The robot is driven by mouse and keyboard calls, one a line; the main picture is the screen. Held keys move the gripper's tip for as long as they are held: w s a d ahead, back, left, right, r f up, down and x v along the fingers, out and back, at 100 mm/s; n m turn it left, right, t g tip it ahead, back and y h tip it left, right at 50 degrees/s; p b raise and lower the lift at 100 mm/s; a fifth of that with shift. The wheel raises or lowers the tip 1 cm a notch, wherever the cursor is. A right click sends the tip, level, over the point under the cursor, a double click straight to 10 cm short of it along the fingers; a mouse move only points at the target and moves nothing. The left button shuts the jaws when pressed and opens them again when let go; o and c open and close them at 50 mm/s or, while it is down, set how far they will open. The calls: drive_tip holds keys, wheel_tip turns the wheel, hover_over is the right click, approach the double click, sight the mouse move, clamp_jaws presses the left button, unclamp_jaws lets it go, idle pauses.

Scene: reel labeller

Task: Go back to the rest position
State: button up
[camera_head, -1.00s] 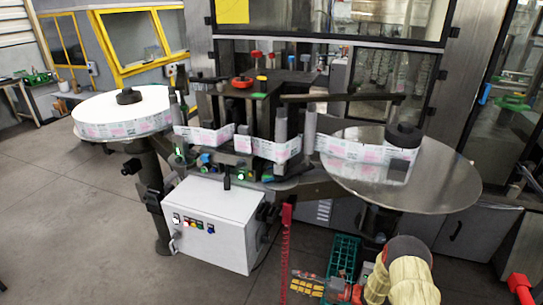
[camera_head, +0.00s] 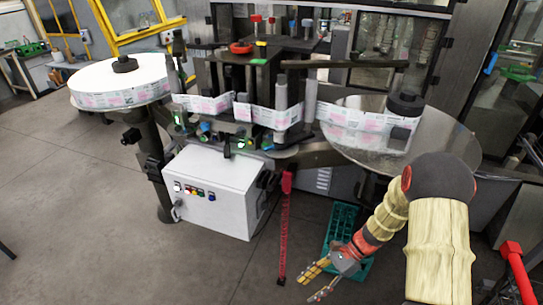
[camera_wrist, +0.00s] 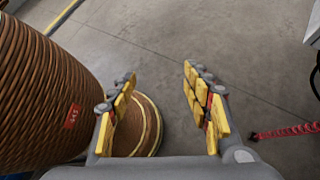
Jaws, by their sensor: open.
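My gripper (camera_head: 322,281) is at the lower middle of the head view, in front of the labelling machine and low over the floor. In the wrist view my gripper (camera_wrist: 160,92) shows two yellow-padded fingers spread wide apart with nothing between them. Bare grey floor shows beyond the fingers. My arm comes in from the right in the head view, bent at the elbow.
The reel labeller has a white label reel (camera_head: 120,84) at left, a steel disc (camera_head: 450,145) at right and a white control box (camera_head: 212,190) below. A green crate (camera_head: 345,225) lies behind my gripper. A red strip (camera_head: 284,230) hangs beside it. Floor at left is clear.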

drive_tip(key=s+d+r+n+t+h, duration=0.2)
drive_tip(key=s+r+n+t+h, duration=0.1)
drive_tip(key=r, duration=0.8)
drive_tip(key=s+d+r+n+t+h, duration=0.2)
drive_tip(key=s+r+n, duration=0.4)
drive_tip(key=r, duration=0.6)
drive_tip(key=s+d+r+n+t+h, duration=0.2)
drive_tip(key=s+r+n+t+h, duration=0.2)
drive_tip(key=r+n, duration=0.3)
wheel_tip(320, 180, up, 4)
drive_tip(key=shift+s+r+t+h, duration=0.15)
drive_tip(key=shift+s+t+h, duration=0.15)
drive_tip(key=shift+s+t, duration=0.15)
drive_tip(key=shift+d, duration=0.1)
